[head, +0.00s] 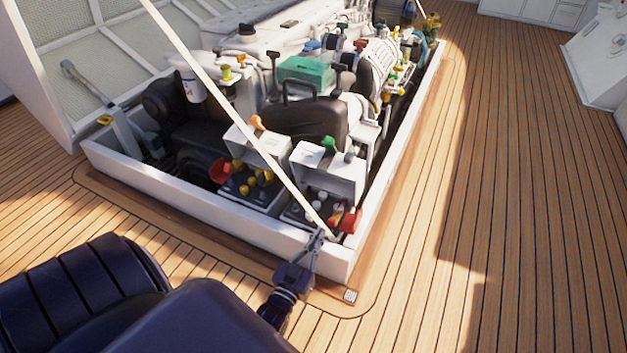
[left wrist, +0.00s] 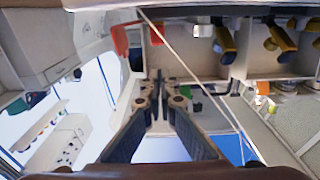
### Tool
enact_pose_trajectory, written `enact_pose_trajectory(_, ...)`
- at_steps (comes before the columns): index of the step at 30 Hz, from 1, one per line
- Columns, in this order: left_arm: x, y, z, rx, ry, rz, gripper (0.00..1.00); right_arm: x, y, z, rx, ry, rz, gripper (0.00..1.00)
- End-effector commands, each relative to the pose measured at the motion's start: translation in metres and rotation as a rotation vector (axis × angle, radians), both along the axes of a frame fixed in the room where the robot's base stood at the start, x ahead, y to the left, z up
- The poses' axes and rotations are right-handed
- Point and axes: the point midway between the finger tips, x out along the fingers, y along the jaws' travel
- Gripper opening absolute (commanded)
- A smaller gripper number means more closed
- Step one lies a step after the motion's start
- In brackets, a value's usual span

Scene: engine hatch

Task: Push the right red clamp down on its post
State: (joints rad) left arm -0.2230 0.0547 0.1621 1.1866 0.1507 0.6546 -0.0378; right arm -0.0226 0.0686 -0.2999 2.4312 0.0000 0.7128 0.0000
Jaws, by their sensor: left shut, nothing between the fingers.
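The right red clamp (head: 350,220) sits at the near right corner of the hatch, above the right battery box. An orange-red piece lies just left of it. In the left wrist view the red clamp (left wrist: 121,40) shows at the upper left, beyond the fingertips. My left gripper (head: 318,236) is at the near hatch rim, just left of and nearer than the clamp, apart from it. Its fingers are together and empty, and they show in the left wrist view (left wrist: 160,78). The clamp's post is too small to tell. My right gripper is not in view.
Another red clamp (head: 221,171) is at the left battery box. A white hatch rim (head: 200,204) surrounds the engine. A thin white strut (head: 235,107) slants down to the near right corner, close by my left gripper. Wooden deck (head: 530,200) lies clear at the right.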

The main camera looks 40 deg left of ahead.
Motion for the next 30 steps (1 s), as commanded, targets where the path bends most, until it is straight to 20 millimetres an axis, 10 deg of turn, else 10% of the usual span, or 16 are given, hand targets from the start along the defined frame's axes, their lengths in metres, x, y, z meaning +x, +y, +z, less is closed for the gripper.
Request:
enact_pose_trajectory(9,-0.028,-0.007,-0.010,-0.001,-0.002,0.000,0.00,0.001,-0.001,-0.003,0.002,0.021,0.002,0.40)
enact_pose_trajectory(30,-0.020,-0.016,0.013,0.007,-0.046,-0.022,0.00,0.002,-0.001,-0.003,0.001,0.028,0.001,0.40)
